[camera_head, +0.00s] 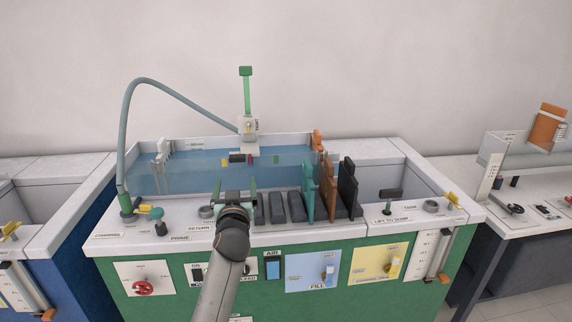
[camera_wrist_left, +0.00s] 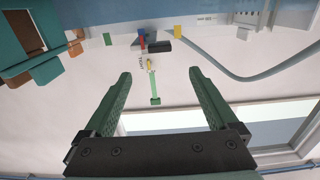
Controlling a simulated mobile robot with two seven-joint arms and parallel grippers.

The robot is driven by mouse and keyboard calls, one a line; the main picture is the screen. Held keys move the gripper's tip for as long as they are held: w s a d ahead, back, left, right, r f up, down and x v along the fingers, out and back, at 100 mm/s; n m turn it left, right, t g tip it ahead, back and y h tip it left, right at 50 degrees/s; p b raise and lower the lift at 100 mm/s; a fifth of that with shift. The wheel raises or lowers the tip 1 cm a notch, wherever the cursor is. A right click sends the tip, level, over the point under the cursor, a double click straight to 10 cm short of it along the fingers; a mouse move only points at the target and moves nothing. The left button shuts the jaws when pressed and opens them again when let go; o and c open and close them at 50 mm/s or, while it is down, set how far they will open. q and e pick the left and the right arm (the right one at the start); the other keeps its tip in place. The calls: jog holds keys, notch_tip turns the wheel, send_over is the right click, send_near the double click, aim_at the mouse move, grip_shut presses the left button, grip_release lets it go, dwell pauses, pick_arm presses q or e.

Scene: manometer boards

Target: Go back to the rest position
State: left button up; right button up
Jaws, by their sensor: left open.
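My left gripper (camera_head: 235,186) is over the front rim of the green bench's water tank (camera_head: 180,178), its arm coming up from the bottom of the head view. In the left wrist view its two green fingers (camera_wrist_left: 160,76) stand wide apart with nothing between their tips. A white fitting with a green-topped upright (camera_head: 246,90) stands at the tank's back edge, beyond the gripper. That green upright (camera_wrist_left: 155,88) shows between the fingers in the wrist view, apart from them. My right gripper is in neither view.
Dark blocks (camera_head: 278,208) and teal, brown and black upright plates (camera_head: 328,190) stand right of the gripper. A grey hose (camera_head: 126,110) arches at the left. The green front panel carries a red valve wheel (camera_head: 143,287). Air above the tank is mostly clear.

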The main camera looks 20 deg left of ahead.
pick_arm(q)
jog(key=s+d+f+m+g+h+p, duration=0.2)
jog(key=s+d+f+m+h+p, duration=0.2)
jog(key=s+d+f, duration=0.5)
jog(key=s+d+f+m+g+h+p, duration=0.2)
jog(key=s+d+f+m+h+p, duration=0.25)
jog(key=s+f, duration=0.65)
jog(key=s+d+f+g+h+p, duration=0.1)
jog(key=s+d+f+g+h, duration=0.1)
jog(key=s+d, duration=0.6)
jog(key=s+f+h, duration=0.1)
jog(key=s+f, duration=0.1)
jog(key=s, duration=0.3)
jog(key=shift+s+p, duration=0.25)
jog(key=shift+p, duration=0.1)
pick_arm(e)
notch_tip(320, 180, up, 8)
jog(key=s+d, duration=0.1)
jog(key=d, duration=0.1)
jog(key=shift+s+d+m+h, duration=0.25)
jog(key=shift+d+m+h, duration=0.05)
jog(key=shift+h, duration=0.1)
